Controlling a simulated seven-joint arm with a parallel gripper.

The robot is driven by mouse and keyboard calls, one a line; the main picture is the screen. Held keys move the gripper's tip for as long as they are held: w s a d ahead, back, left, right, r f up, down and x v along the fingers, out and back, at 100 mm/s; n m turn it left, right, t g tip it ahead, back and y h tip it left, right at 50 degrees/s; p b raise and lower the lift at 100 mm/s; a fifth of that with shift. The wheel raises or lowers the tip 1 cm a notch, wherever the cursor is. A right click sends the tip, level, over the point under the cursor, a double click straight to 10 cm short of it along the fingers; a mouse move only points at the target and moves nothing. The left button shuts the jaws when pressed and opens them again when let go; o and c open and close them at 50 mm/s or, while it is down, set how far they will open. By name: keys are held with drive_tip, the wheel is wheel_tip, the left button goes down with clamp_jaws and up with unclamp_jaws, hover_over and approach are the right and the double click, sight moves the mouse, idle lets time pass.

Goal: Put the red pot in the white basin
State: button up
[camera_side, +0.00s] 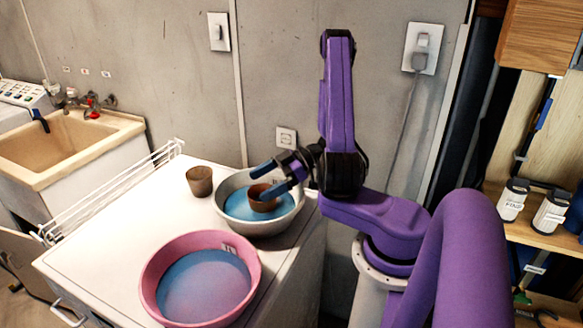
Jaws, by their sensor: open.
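The red pot (262,205) is small and reddish-brown. It sits upright inside the white basin (297,215), which looks pale grey outside with a blue inside. My gripper (267,180) reaches in from the right over this basin, its two blue fingertips spread apart. The lower fingertip overlaps the pot's rim in the picture; I cannot tell whether it touches. The upper fingertip is clear of the pot, above the basin's back rim.
A pink basin (254,262) with a blue inside stands at the front of the white top (120,235). A brownish-grey pot (200,181) stands left of the white basin. A wire rack (110,192) runs along the left edge. The top's left part is clear.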

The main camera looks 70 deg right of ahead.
drive_tip(key=v, duration=0.9)
drive_tip(key=shift+s+d+r, duration=0.15)
drive_tip(key=shift+s+d, duration=0.05)
drive_tip(key=w+a+n+g+h, duration=0.15)
drive_tip(key=w+h, duration=0.45)
drive_tip(key=w, duration=0.7)
drive_tip(key=w+a+r+g+h, duration=0.1)
drive_tip(key=w+a+r+h, duration=0.2)
drive_tip(key=a, duration=0.7)
drive_tip(key=s+a+r+g, duration=0.2)
drive_tip(key=s+a+r, duration=0.1)
drive_tip(key=s+a, duration=0.7)
drive_tip(key=s+a+n+g, duration=0.1)
drive_tip(key=s+g, duration=0.1)
drive_tip(key=s, duration=0.7)
drive_tip(key=s+a+r+n+g, duration=0.1)
drive_tip(key=s+g, duration=0.2)
drive_tip(key=s, duration=0.7)
drive_tip(key=shift+a, duration=0.3)
